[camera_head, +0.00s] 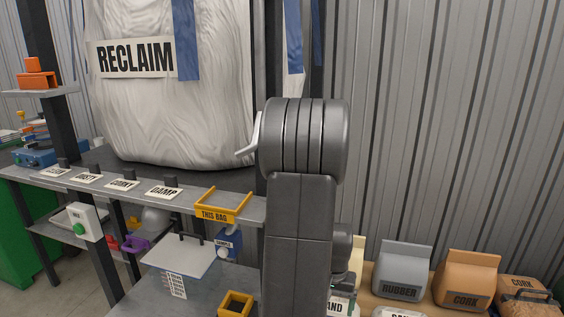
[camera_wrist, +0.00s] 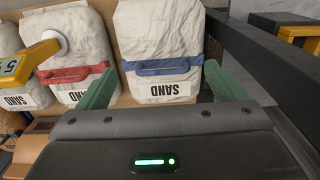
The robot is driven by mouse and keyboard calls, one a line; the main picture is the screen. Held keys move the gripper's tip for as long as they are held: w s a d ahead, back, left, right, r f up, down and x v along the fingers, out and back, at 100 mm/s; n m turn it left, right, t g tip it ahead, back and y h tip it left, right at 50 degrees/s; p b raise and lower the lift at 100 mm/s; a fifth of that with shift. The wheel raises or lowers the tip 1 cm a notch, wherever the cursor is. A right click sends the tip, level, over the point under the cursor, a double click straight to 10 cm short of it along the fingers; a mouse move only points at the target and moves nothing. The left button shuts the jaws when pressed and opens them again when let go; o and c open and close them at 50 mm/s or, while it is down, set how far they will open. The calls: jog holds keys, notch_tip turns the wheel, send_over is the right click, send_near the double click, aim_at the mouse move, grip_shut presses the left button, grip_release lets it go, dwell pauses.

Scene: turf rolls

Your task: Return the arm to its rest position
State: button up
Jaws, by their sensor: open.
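My arm (camera_head: 300,210) stands upright in the middle of the head view, its dark grey links hiding what is behind. My gripper (camera_wrist: 160,68) shows in the wrist view with two green fingers spread wide apart. It is open and nothing is held between the fingers. Beyond the fingers is a white sand bag with a blue handle band (camera_wrist: 165,66). Whether the fingers touch it, I cannot tell.
A large white RECLAIM bag (camera_head: 180,110) hangs at left above a label shelf (camera_head: 110,187). A yellow THIS BAG holder (camera_head: 222,207) sits at the shelf's right end. Rubber (camera_head: 402,270) and cork (camera_head: 466,278) bags stand at right. A red-banded sand bag (camera_wrist: 75,74) is at left in the wrist view.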

notch_tip(320, 180, down, 8)
jog(key=shift+r+b, duration=0.2)
jog(key=shift+b, duration=0.1)
dwell(0.4)
